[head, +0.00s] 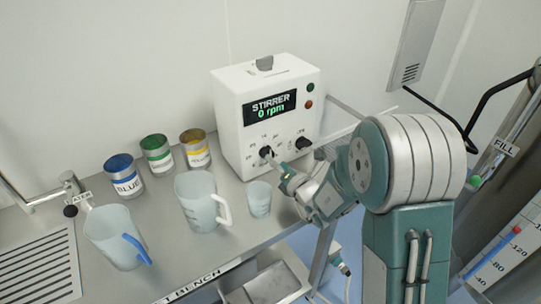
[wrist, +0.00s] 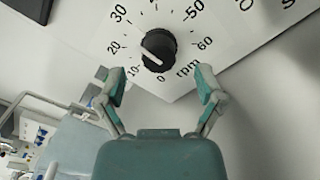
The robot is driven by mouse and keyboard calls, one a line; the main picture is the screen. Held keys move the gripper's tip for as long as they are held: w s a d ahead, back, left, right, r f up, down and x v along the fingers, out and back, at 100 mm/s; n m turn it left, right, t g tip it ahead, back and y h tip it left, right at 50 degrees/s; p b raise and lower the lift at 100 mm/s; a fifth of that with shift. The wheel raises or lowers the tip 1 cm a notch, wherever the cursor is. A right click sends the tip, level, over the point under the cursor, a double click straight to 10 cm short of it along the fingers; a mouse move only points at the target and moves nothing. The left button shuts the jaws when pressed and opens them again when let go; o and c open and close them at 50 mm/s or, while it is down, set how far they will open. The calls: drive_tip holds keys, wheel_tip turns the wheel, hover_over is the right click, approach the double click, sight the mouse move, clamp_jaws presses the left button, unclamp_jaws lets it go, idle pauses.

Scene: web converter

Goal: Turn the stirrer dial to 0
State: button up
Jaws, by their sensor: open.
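The stirrer (head: 240,150) is a white box with a display (head: 270,107) that reads "STIRRER 0 rpm". Its black stirrer dial (head: 265,152) is at the lower left of the front panel. In the wrist view the dial (wrist: 158,48) sits inside a scale from 0 to 60 rpm, with 0 at the bottom. A pale mark shows on its lower part; its exact direction is hard to tell. My gripper (head: 276,163) is in front of the dial. In the wrist view my gripper (wrist: 160,73) is open, fingertips either side and slightly below the dial, apart from it.
A second black knob (head: 303,144) is right of the dial. A small cup (head: 259,199), a white-handled jug (head: 197,203) and a blue-handled jug (head: 112,238) stand on the bench. Blue (head: 124,177), green (head: 157,154) and yellow (head: 195,149) cans stand behind them.

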sight(272, 156)
drive_tip(key=x, duration=0.3)
drive_tip(key=shift+s+a+f, duration=0.1)
drive_tip(key=shift+s+a, duration=0.1)
drive_tip(key=shift+w, duration=0.35)
drive_tip(key=shift+d, duration=0.2)
drive_tip(key=shift+a, duration=0.2)
drive_tip(key=c, duration=1.2)
drive_tip(key=shift+o, duration=0.3)
